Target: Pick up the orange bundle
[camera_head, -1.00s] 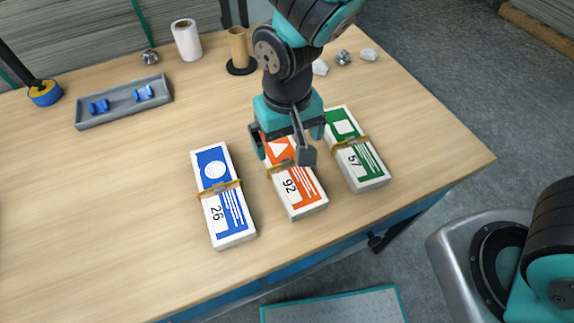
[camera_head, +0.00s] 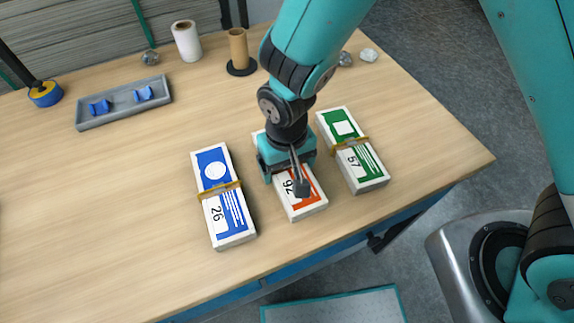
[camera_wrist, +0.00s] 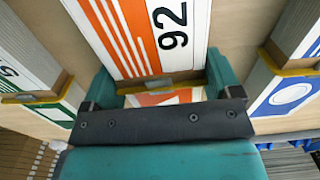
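The orange bundle (camera_head: 304,199), a white and orange block marked 92 with a tan band, lies flat on the table between the other two bundles. My gripper (camera_head: 290,177) is down over its middle in the head view and hides much of it. In the wrist view, the bundle (camera_wrist: 170,30) runs between the two teal fingertips of my gripper (camera_wrist: 162,85), close to its band. The fingertips are on either side of the bundle, very near its edges. I cannot tell whether they press on it.
A blue bundle (camera_head: 223,196) marked 26 lies to the left and a green bundle (camera_head: 356,160) marked 57 to the right, both close by. A grey tray (camera_head: 122,113), a white roll (camera_head: 187,41) and a brown spool (camera_head: 238,47) stand farther back. The table's left-centre is clear.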

